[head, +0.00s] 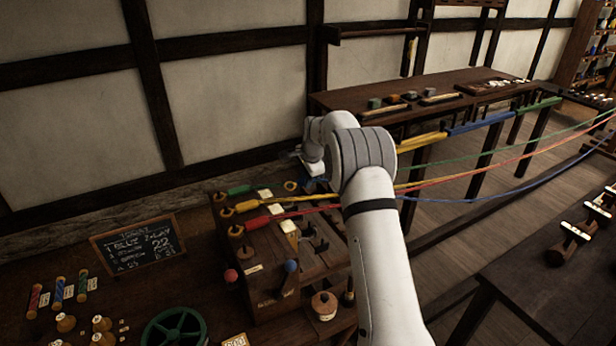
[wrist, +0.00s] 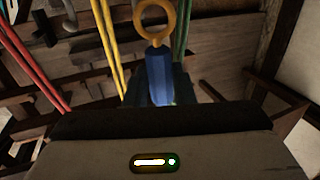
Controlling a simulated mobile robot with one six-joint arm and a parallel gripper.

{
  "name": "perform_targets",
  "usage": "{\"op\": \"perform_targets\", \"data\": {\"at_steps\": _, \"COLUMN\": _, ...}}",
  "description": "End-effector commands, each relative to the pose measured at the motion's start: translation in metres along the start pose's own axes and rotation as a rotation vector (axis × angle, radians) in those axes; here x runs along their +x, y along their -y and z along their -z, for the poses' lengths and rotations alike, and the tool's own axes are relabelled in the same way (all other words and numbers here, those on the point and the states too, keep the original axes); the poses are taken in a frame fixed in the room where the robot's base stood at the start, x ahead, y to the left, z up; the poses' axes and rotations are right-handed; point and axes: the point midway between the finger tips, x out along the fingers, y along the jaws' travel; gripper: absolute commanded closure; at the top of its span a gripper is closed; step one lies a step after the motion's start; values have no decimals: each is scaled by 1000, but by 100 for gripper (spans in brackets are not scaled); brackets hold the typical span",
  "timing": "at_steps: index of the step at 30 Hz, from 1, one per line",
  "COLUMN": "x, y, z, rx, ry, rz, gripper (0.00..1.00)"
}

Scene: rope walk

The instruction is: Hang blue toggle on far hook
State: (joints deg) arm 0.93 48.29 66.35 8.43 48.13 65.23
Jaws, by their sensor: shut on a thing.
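In the wrist view, the blue toggle (wrist: 158,75) stands between the fingers of my gripper (wrist: 160,95), which is shut on it. An orange ring (wrist: 155,20) shows at the toggle's far end. In the head view, my gripper (head: 308,182) is above the wooden stand, right of its green toggle (head: 239,190), yellow toggle (head: 246,206) and red toggle (head: 256,222). Those toggles lie at the stand's left end, each with a ring at its left. My arm hides part of the stand. I cannot tell which hook is the far one.
Green, yellow, red and blue strands (head: 480,193) stretch to the right behind my arm. A small chalkboard (head: 138,246), bobbins and a green wheel (head: 175,328) are left of the stand. A long bench (head: 450,82) stands behind.

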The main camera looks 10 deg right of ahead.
Motion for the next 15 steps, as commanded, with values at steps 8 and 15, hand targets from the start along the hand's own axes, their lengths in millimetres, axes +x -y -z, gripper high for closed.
{"op": "perform_targets", "data": {"at_steps": 8, "x": 13, "y": -8, "z": 9, "rx": 12, "ry": -4, "rz": -2, "gripper": 94}}
{"op": "perform_targets", "data": {"at_steps": 15, "x": 24, "y": -12, "z": 11, "rx": 15, "ry": -5, "rz": -1, "gripper": 94}}
